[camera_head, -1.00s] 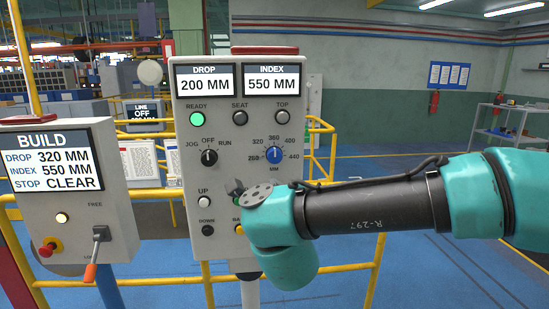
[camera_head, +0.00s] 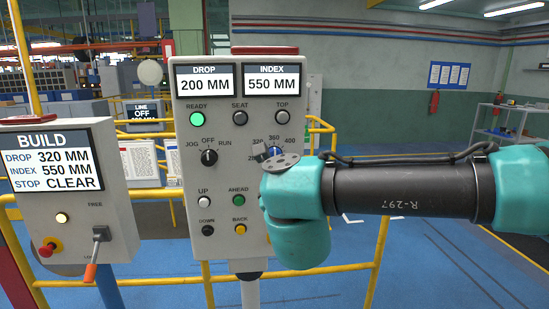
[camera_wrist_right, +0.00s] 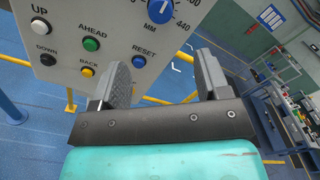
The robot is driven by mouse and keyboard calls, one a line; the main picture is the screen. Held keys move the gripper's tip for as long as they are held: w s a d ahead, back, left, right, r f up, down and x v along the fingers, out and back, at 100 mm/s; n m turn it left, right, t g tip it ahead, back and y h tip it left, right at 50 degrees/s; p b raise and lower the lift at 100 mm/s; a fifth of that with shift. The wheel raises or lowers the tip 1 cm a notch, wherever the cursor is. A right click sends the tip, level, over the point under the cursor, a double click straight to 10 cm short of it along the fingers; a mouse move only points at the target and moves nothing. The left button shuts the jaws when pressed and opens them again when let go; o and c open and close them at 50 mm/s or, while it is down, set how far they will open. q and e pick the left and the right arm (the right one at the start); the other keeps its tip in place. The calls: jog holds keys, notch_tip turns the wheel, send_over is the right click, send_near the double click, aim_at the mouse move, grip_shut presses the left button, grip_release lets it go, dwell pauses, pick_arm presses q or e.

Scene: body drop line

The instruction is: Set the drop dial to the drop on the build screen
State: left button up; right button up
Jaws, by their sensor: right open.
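The build screen (camera_head: 52,160) at left reads DROP 320 MM, INDEX 550 MM, STOP CLEAR. The drop dial (camera_head: 275,151) is a blue knob on the grey control panel, with marks from 260 to 440 MM. It is mostly hidden in the head view; one second ago its mark pointed at 360. Part of it shows at the top of the right wrist view (camera_wrist_right: 160,8). The drop display (camera_head: 205,85) reads 200 MM. My right gripper (camera_wrist_right: 162,76) is open and empty, below the dial and apart from it. My left gripper is not in view.
The panel also holds the JOG/OFF/RUN switch (camera_head: 209,157), a lit green READY lamp (camera_head: 197,119), and AHEAD (camera_head: 239,200), BACK and RESET (camera_wrist_right: 138,61) buttons close to my right gripper. Yellow rails (camera_head: 330,271) run behind the panel.

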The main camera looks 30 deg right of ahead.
aim_at(274, 157)
jog(key=x, duration=1.4)
jog(key=shift+w+d, duration=0.1)
jog(key=shift+w, duration=0.15)
jog(key=c, duration=0.9)
jog(key=shift+n, duration=0.3)
jog(key=n, duration=0.4)
jog(key=shift+n, duration=0.4)
jog(key=shift+f+n, duration=0.1)
jog(key=shift+n, duration=2.1)
